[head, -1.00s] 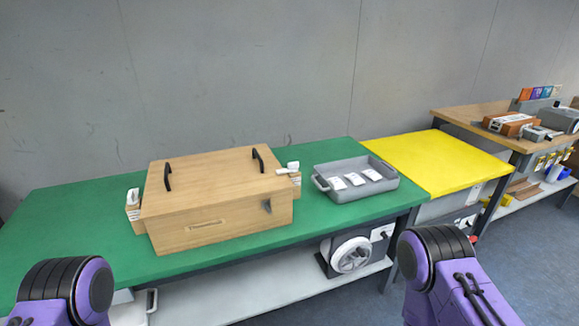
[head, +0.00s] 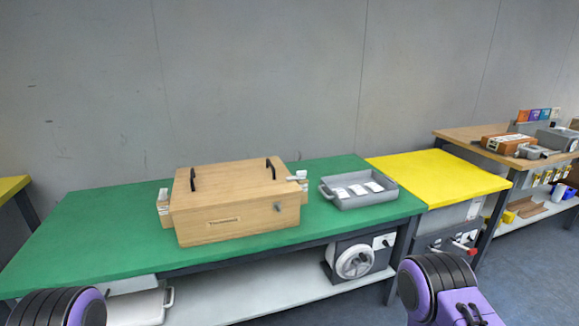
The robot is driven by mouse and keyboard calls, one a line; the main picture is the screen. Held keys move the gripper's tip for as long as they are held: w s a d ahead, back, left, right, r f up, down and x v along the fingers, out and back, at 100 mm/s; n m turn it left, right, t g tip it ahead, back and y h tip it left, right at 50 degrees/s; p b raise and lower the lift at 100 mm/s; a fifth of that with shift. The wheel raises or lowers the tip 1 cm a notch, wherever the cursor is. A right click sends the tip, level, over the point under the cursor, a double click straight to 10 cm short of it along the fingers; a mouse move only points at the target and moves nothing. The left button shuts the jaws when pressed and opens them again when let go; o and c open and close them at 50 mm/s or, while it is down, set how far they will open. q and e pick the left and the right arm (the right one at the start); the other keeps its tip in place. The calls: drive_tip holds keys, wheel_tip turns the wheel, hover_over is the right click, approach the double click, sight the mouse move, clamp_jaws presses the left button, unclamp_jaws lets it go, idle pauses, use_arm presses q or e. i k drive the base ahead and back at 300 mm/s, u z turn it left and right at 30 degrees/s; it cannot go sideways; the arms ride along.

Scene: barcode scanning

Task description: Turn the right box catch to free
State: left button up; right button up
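A wooden box (head: 225,222) with a lid and two black handles stands on the green table top (head: 75,235). A small dark catch (head: 277,207) shows on the right part of its front face; its exact turn is too small to tell. Whitish fittings sit at the box's left side (head: 163,208) and right side (head: 297,181). My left arm shows at the bottom left and my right arm at the bottom right, both short of the box. Neither gripper's fingers are in the picture.
A grey tray (head: 344,203) with several white packets stands right of the box. A yellow table top (head: 440,172) adjoins on the right, and a wooden workbench (head: 470,142) stands farther right. A lower shelf (head: 250,301) holds a grey device with a white wheel (head: 354,262).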

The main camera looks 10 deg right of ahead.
sight(300, 175)
drive_tip(key=z, duration=0.15)
drive_tip(key=i, duration=0.8)
drive_tip(key=z, duration=0.55)
